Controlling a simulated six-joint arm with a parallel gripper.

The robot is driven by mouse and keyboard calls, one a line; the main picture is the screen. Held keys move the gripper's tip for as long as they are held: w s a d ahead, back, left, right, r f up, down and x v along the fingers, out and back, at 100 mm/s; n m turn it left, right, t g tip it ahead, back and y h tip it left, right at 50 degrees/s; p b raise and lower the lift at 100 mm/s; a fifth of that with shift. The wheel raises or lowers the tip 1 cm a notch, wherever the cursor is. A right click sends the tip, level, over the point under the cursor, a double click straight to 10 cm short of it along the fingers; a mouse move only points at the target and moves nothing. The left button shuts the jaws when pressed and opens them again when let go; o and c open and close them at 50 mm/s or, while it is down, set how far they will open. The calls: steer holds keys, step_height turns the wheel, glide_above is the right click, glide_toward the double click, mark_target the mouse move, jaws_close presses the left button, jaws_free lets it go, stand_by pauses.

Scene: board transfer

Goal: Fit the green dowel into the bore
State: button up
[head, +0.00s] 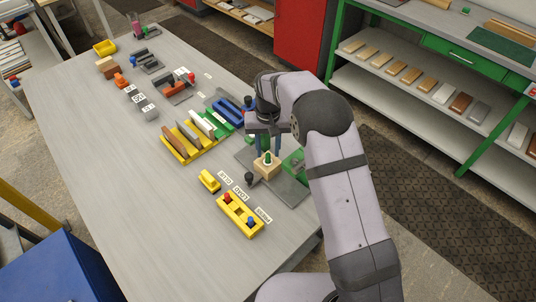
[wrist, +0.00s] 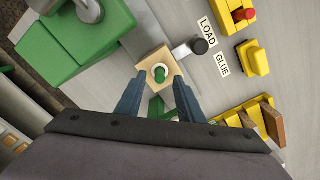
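The green dowel (head: 267,157) stands upright at the top of a pale wooden block (head: 266,170) on a grey plate. In the wrist view the dowel's round end (wrist: 160,73) shows inside a pale ring in the block's face (wrist: 153,61). How deep it sits in the bore cannot be told. My gripper (head: 267,149) is just above the block, pointing down. In the wrist view its two blue-grey fingers (wrist: 159,82) stand apart on either side of the dowel, with gaps between them and it.
A green fixture (wrist: 85,30) stands close beside the block. A black-knobbed lever (wrist: 198,46) is on its other side. A yellow button box (head: 240,216) and a small yellow block (head: 209,181) are nearby. A yellow rack (head: 180,152) holds several boards. The table's left front is clear.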

mark_target(269, 155)
steer(key=shift+r+b, duration=0.6)
steer(key=shift+r, duration=1.7)
steer(key=shift+s+d+r, duration=0.15)
steer(key=shift+s+r, duration=0.05)
steer(key=shift+r, duration=0.1)
steer(key=s+d+r+n, duration=0.1)
steer(key=s+d+r, duration=0.1)
steer(key=s, duration=0.1)
steer(key=s+d+r+n+h+p, duration=0.1)
steer(key=s+d+r, duration=0.1)
steer(key=s, duration=0.1)
steer(key=s+d+r+n, duration=0.1)
steer(key=s+d+r, duration=0.1)
steer(key=s+r, duration=0.1)
steer(key=s+d+r+n+t+h+p, duration=0.1)
steer(key=s+d+n, duration=0.1)
steer(key=s+d, duration=0.3)
steer(key=s+d+r+n+h, duration=0.1)
steer(key=s+d, duration=0.1)
steer(key=s, duration=0.5)
steer(key=s+d+f+m+g+y+b, duration=0.1)
steer(key=s+d+f+m+y+b, duration=0.1)
steer(key=s+f+m, duration=0.4)
step_height(269, 155, down, 3)
steer(key=shift+s+d+r+m+y, duration=0.2)
steer(key=shift+d+m+y, duration=0.2)
steer(key=shift+d+y, duration=0.1)
